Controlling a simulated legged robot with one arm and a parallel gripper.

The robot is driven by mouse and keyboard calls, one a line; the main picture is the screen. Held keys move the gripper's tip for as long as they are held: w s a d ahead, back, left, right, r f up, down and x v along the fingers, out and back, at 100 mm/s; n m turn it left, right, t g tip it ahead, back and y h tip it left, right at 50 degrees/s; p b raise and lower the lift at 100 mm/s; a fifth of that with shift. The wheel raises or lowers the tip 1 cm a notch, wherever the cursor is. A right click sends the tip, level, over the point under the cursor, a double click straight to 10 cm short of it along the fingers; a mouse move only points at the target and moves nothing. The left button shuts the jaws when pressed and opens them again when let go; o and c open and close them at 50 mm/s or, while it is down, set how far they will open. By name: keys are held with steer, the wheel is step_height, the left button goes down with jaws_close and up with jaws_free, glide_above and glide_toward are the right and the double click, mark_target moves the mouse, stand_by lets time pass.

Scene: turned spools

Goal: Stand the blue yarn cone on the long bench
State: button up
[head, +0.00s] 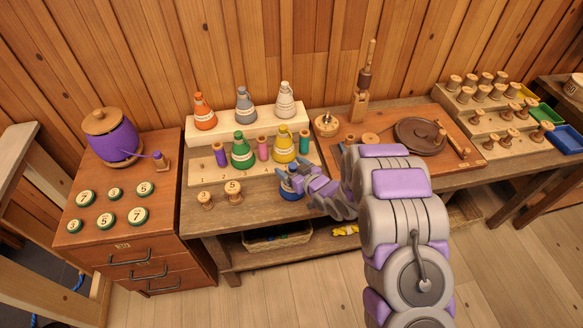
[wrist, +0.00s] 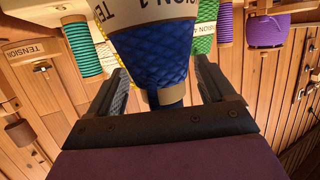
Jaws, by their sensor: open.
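The blue yarn cone (head: 291,187) is at the front part of the long bench (head: 262,205), in front of the spool rack, partly hidden by my gripper (head: 288,181). In the wrist view, the blue cone (wrist: 155,60) with its pale printed band sits between the two fingers of my gripper (wrist: 162,85), its narrow end towards the palm. The fingers are open, one on each side of it, with slight gaps visible. The cone looks roughly upright; its contact with the bench top is hidden in the head view.
A stepped rack (head: 212,173) holds orange, grey, white, green and yellow cones and coloured spools behind my gripper. Two wooden spools (head: 234,190) stand to its left. A board with a dark wheel (head: 418,134) lies to the right. A drawer cabinet (head: 125,235) stands left.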

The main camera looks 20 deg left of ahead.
steer(key=p+v, duration=0.1)
steer(key=v, duration=1)
steer(key=shift+s+d+r+p, duration=0.2)
steer(key=shift+s+d+p, duration=0.05)
steer(key=shift+p, duration=0.15)
steer(key=s+d+r+m+g+h, duration=0.1)
steer(key=d+r+m+h, duration=0.35)
steer(key=d, duration=0.85)
steer(key=s+d+r+m+h, duration=0.1)
steer(key=d+r+h, duration=0.65)
steer(key=d, duration=0.45)
steer(key=s+d+r+m+g+h, duration=0.1)
steer(key=s+d+r+m+g, duration=0.15)
steer(key=s, duration=0.45)
steer(key=s+d+r+m+g+h, duration=0.1)
steer(key=s+d+r+g, duration=0.15)
steer(key=s, duration=0.45)
steer(key=s+a+r+m+g+y, duration=0.1)
steer(key=s+r+g, duration=0.1)
steer(key=s, duration=0.8)
steer(key=s+a+r+m+g, duration=0.1)
steer(key=s+r+g, duration=0.1)
steer(key=s, duration=0.8)
steer(key=shift+a+r+y, duration=0.25)
steer(key=shift+r+y, duration=0.15)
steer(key=shift+r, duration=0.25)
